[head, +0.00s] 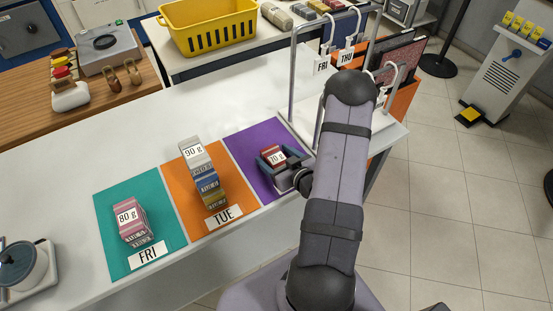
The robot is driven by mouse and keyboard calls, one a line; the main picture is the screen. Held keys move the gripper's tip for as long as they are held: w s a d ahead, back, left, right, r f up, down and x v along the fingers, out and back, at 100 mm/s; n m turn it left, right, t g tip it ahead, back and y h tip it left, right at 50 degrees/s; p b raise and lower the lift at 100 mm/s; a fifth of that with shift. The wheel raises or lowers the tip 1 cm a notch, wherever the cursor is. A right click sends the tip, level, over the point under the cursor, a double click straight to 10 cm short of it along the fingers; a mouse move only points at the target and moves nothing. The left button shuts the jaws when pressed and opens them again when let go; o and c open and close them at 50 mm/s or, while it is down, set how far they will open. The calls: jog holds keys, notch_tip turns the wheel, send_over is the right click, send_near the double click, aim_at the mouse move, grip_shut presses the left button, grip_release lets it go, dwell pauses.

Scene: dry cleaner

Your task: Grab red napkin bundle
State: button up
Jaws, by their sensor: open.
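The red napkin bundle (273,154), tagged 70 g, is on the purple mat (259,134) at the right end of the white counter. My gripper (271,163) comes in from the right, low over this mat. Its dark fingers are open, with the bundle appearing between them. I cannot tell whether they touch it. The gripper hides the bundle's lower part and the front of the mat.
A striped stack (203,178) tagged 90 g is on the orange TUE mat (178,191). A pink bundle (131,222) tagged 80 g is on the teal FRI mat (112,242). A metal rack (292,75) rises just behind my arm. The counter behind the mats is clear.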

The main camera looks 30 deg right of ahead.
aim_at(275, 156)
jog(key=c, duration=1.2)
jog(key=shift+o, duration=0.2)
jog(key=shift+r, duration=0.2)
jog(key=shift+r, duration=4.85)
